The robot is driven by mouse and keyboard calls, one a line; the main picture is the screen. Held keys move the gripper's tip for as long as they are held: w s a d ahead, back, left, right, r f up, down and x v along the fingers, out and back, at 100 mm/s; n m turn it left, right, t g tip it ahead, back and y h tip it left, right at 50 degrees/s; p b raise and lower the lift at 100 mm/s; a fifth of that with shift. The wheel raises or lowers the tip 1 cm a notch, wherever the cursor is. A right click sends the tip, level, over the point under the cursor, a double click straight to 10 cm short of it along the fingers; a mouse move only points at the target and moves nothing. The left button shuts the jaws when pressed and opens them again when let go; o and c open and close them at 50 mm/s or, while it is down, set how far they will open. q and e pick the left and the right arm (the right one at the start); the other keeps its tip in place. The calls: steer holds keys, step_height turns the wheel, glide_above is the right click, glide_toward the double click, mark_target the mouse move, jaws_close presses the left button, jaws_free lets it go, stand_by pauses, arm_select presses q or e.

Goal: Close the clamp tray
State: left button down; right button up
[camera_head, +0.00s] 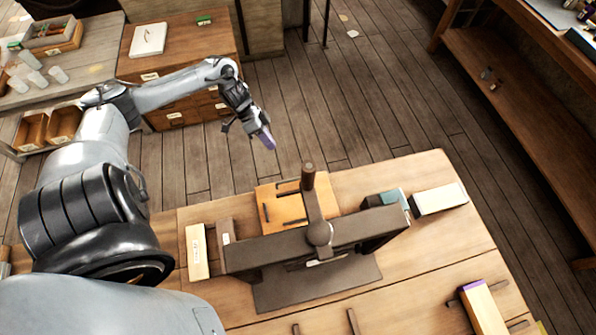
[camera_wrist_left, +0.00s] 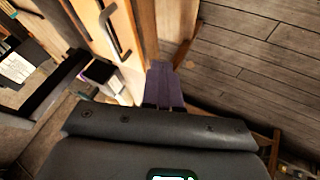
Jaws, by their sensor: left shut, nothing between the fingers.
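The dark handwheel press (camera_head: 270,250) stands on the wooden table, its upright handle rising from the crossbar. The clamp tray, an orange-brown wooden plate (camera_head: 287,212) with dark bars, sticks out on the far side of the press; part of it is hidden behind the crossbar. My left gripper (camera_head: 266,139) is beyond the table's far edge, above the floor, apart from the tray. Its purple fingers are together and empty. They also show in the left wrist view (camera_wrist_left: 164,84), beside a wooden panel with a metal handle (camera_wrist_left: 110,28). My right gripper is not in view.
A pale block (camera_head: 196,252) lies left of the press. A white-topped block (camera_head: 439,199) lies to the right, and a purple-ended block (camera_head: 482,307) at front right. A drawer cabinet (camera_head: 180,60) stands behind my left arm.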

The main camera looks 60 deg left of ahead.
arm_select(q)
steer(key=w+d+f, duration=0.1)
steer(key=d+f, duration=0.6)
steer(key=d, duration=0.1)
steer(key=shift+d+f+p, duration=0.15)
steer(key=shift+d+p, duration=0.25)
steer(key=shift+p, duration=0.05)
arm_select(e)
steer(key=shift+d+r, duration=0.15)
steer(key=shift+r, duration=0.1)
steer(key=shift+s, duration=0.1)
